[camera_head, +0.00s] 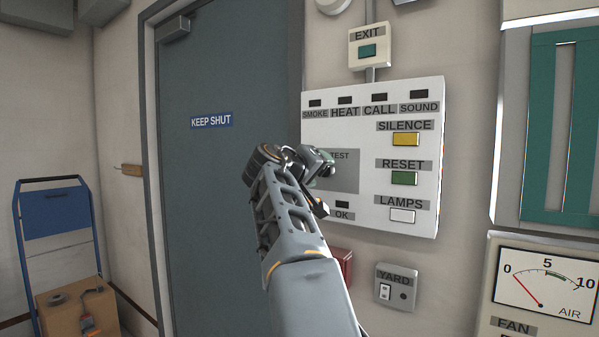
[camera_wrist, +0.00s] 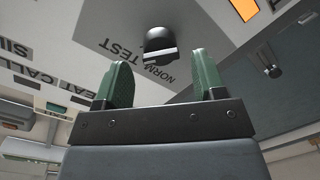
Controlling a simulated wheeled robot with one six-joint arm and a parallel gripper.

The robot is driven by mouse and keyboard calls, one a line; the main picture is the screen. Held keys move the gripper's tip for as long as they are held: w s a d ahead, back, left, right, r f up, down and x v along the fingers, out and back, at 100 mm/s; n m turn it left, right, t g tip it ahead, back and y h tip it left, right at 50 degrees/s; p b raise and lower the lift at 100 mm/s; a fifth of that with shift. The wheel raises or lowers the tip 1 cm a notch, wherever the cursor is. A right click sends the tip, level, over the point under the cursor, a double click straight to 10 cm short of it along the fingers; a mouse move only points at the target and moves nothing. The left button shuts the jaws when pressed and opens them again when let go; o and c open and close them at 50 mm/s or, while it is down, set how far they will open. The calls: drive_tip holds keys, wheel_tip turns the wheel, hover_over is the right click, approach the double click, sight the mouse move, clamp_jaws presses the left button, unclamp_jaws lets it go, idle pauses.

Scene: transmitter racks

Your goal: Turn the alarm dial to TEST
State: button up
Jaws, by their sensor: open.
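The alarm panel (camera_head: 370,110) is a white box on the wall with a grey dial plate marked TEST (camera_head: 346,160). My gripper (camera_head: 325,165) is in front of this plate and hides the dial in the head view. In the wrist view, the dial (camera_wrist: 159,42) is a dark round knob with a raised bar, and the NORM and TEST labels lie beside it. My gripper (camera_wrist: 164,80) is open there, with its two green fingers apart. The dial is ahead of the gap between the fingertips and does not look gripped. I cannot tell exactly which mark it points to.
SILENCE (camera_head: 405,139), RESET (camera_head: 404,178) and LAMPS (camera_head: 402,215) buttons sit to the right on the panel. An EXIT box (camera_head: 369,50) is above and a YARD switch (camera_head: 395,289) below. A blue-grey door (camera_head: 220,200) is left; a gauge (camera_head: 545,285) is lower right.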

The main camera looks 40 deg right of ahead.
drive_tip(key=b+v, duration=0.1)
drive_tip(key=v, duration=1)
drive_tip(key=shift+a, duration=0.2)
drive_tip(key=shift+s+r, duration=0.1)
